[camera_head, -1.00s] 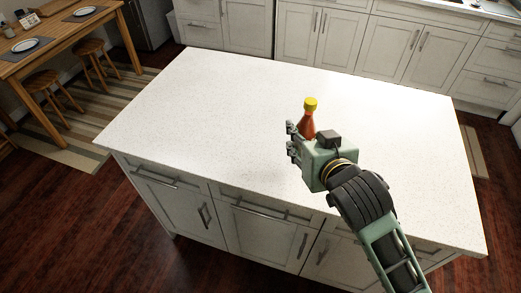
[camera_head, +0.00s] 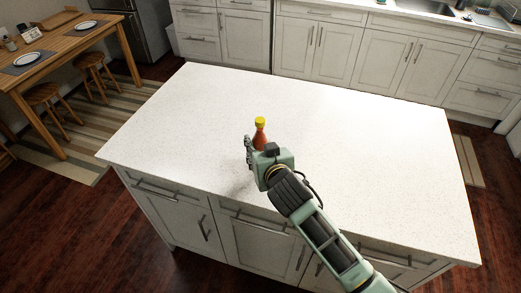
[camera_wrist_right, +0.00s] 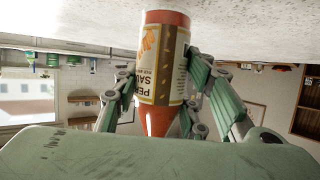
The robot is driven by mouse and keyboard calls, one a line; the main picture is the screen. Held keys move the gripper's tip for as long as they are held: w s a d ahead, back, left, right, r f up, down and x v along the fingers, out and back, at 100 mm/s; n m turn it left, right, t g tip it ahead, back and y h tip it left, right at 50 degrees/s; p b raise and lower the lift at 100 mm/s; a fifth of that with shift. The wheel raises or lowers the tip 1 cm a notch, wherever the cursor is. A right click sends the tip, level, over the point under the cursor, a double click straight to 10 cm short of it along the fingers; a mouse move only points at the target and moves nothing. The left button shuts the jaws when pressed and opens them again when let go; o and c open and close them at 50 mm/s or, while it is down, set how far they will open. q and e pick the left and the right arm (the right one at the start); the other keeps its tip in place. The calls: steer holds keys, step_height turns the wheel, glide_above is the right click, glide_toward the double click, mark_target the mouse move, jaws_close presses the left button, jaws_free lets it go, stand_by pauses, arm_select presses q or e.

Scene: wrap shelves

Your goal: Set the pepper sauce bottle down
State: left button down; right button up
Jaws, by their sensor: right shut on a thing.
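The pepper sauce bottle (camera_head: 260,137) is red-orange with a yellow cap and stands upright over the white island countertop (camera_head: 330,120). My right gripper (camera_head: 251,152) is shut on it, reaching in from the lower right. In the right wrist view, the picture is upside down, and the bottle (camera_wrist_right: 160,70) shows its brown and cream label between the green fingers (camera_wrist_right: 165,100). Its base is close to the speckled countertop (camera_wrist_right: 245,30); I cannot tell whether it touches. The cap is hidden there. My left gripper is not in view.
The countertop is bare around the bottle, with wide free room on all sides. White cabinets (camera_head: 340,45) and a sink (camera_head: 425,6) are behind the island. A wooden table (camera_head: 62,40) with plates and stools (camera_head: 42,92) stand at the left.

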steer(key=shift+f, duration=0.8)
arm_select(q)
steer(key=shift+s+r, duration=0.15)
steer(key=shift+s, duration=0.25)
arm_select(e)
steer(key=shift+f, duration=0.15)
steer(key=o, duration=1.4)
